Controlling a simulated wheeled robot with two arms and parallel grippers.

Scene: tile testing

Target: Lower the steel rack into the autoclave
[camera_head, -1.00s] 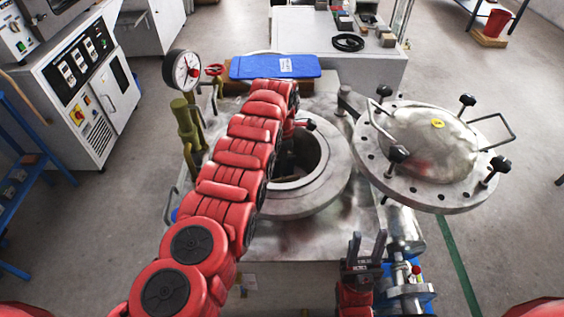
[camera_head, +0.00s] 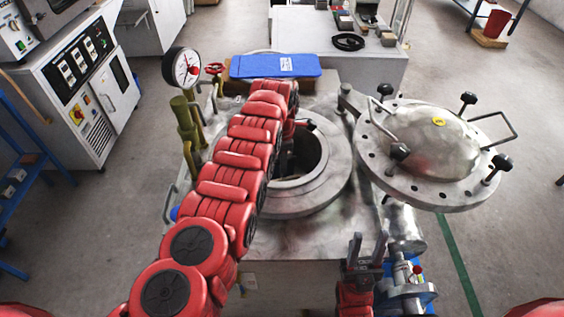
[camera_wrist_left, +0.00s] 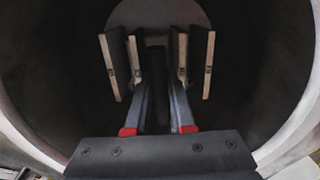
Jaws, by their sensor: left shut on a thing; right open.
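The autoclave (camera_head: 334,189) stands open in the head view, with a dark round mouth. My left arm reaches over it and hides part of the opening. My left gripper (camera_wrist_left: 158,88) is inside the dark chamber in the left wrist view, shut on the dark upright middle part of the steel rack. The rack (camera_wrist_left: 160,14) shows a grey round plate, with several pale-edged tiles (camera_wrist_left: 112,65) standing on both sides of the fingers. Whether the rack touches the chamber floor cannot be told. My right gripper (camera_head: 367,245) is open and empty in front of the autoclave.
The round lid (camera_head: 430,145) with its clamp knobs is swung open to the right. A pressure gauge (camera_head: 187,68) and valve pipework stand at the left. A blue board (camera_head: 275,66) lies behind the opening. A white control cabinet (camera_head: 90,95) is further left.

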